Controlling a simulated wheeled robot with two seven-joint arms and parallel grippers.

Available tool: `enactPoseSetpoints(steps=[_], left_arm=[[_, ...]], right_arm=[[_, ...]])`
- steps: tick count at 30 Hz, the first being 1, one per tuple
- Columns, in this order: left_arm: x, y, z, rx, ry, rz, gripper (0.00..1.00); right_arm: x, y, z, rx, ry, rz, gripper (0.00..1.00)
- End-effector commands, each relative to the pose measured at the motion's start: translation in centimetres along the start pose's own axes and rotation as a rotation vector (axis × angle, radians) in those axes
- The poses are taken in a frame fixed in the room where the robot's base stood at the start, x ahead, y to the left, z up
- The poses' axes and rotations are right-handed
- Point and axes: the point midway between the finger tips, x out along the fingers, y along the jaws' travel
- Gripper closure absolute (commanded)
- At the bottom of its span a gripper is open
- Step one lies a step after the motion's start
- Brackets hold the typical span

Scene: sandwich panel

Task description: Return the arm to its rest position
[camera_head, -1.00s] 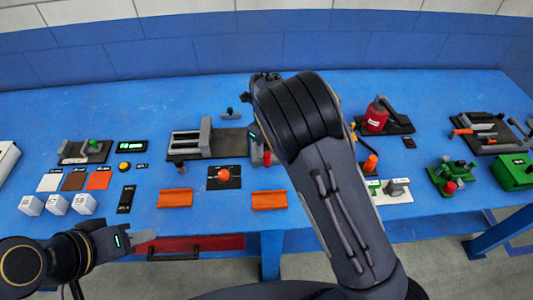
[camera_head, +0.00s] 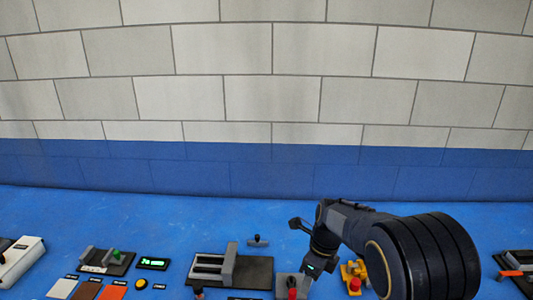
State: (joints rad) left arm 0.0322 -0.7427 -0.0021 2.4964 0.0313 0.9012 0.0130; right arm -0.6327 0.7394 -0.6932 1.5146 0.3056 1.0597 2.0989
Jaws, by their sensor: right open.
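My right arm (camera_head: 425,255) fills the lower right of the head view, with its big dark ribbed joint nearest the camera. The arm reaches left over the blue table, and its wrist bends down. My right gripper (camera_head: 306,284) is small at the bottom, open, pointing down beside a grey block with a red knob (camera_head: 292,293). I see nothing held in it. Its fingertips are hard to make out. My left gripper is out of view.
On the blue table (camera_head: 150,215) are a grey clamp-like fixture (camera_head: 230,266), a small stand with a green knob (camera_head: 112,258), coloured squares (camera_head: 112,292), a white box (camera_head: 20,262) and a yellow part (camera_head: 352,272). A block wall (camera_head: 270,60) stands behind. The table's back strip is clear.

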Motion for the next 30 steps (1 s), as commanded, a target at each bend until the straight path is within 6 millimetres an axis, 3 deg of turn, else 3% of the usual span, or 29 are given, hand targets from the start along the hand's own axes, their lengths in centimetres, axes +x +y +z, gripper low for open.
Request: enactPoseSetpoints(steps=[1, 6, 14, 21, 25, 30], left_arm=[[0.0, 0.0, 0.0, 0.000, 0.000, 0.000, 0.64], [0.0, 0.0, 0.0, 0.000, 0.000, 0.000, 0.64], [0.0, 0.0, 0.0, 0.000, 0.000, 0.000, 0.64], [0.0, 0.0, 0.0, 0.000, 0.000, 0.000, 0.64], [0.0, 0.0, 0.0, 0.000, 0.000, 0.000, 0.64], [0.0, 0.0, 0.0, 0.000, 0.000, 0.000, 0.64]], right_arm=[[-1.8, 0.5, -1.9, -0.085, -0.064, 0.026, 0.57], [-6.2, 3.6, -7.3, -0.481, -0.239, 0.011, 0.57], [-11.1, 10.5, -14.6, -1.155, -0.352, -0.256, 0.57], [-11.2, 16.6, -19.6, -1.731, -0.153, -0.542, 0.57], [-10.4, 18.2, -20.9, -1.917, -0.020, -0.609, 0.57], [-9.8, 19.0, -21.6, -2.014, 0.059, -0.632, 0.57]])
